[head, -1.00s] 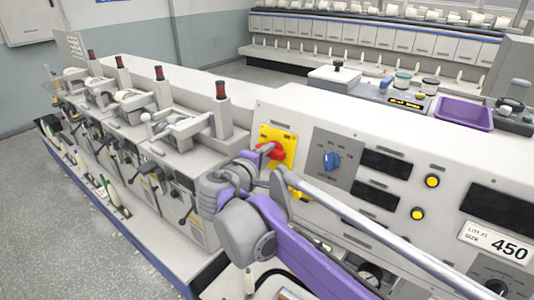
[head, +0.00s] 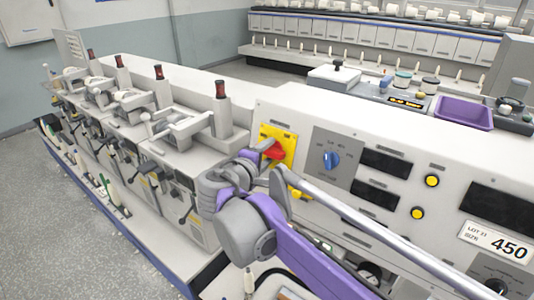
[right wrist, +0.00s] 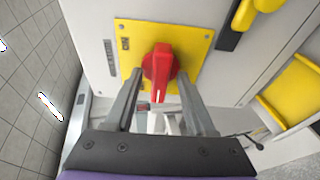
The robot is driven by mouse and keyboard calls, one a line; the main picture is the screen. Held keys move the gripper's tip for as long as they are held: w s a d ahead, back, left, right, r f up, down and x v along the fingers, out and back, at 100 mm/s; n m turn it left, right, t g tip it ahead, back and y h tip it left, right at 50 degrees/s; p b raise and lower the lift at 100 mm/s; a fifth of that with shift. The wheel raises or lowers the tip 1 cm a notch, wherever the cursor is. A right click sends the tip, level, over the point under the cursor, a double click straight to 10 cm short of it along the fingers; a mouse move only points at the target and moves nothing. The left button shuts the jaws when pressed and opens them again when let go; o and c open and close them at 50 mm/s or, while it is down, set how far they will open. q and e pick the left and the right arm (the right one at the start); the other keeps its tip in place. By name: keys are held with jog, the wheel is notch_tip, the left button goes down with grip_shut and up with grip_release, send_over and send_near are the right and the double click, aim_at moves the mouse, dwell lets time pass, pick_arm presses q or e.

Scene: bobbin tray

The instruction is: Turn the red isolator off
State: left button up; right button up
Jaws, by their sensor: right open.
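The red isolator is a red rotary handle (right wrist: 160,72) on a yellow plate (right wrist: 194,39) on the machine's front panel. In the right wrist view the handle's white mark points toward the gripper, at the lower end. In the head view the red handle (head: 274,152) shows on the yellow plate (head: 290,142), partly hidden by my right arm. My right gripper (right wrist: 160,100) is open, with one finger on each side of the handle's lower end. I cannot tell whether either finger touches it. My left gripper is not in view.
A blue knob (head: 331,160) and dark displays (head: 386,163) sit right of the isolator. A purple tray (head: 464,113) stands on the machine top. Winding units with levers (head: 180,135) line the left. The grey floor (head: 50,215) at left is clear.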

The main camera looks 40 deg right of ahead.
jog(key=v, duration=1)
jog(key=shift+s+a+b, duration=0.15)
jog(key=shift+a+b, duration=0.15)
jog(key=s+f+m+g+y, duration=0.1)
jog(key=s+f+y, duration=0.2)
jog(key=f, duration=0.6)
jog(key=s+f+m+g+y, duration=0.1)
jog(key=s+f+g+y, duration=0.15)
jog(key=f, duration=0.55)
jog(key=s+a+f+m+y, duration=0.1)
jog(key=s+a+f+y, duration=0.2)
jog(key=f, duration=0.4)
jog(key=s+a+f+m+t+y, duration=0.1)
jog(key=s+a+f+m+y, duration=0.1)
jog(key=a+f, duration=0.4)
jog(key=shift+s+a+f+m+y, duration=0.3)
jog(key=shift+s+f+y, duration=0.45)
jog(key=shift+y, duration=0.5)
jog(key=shift+r+t, duration=0.1)
jog(key=shift+t, duration=0.15)
jog(key=shift+c, duration=0.4)
jog(key=shift+s+d, duration=0.15)
jog(key=shift+d, duration=0.05)
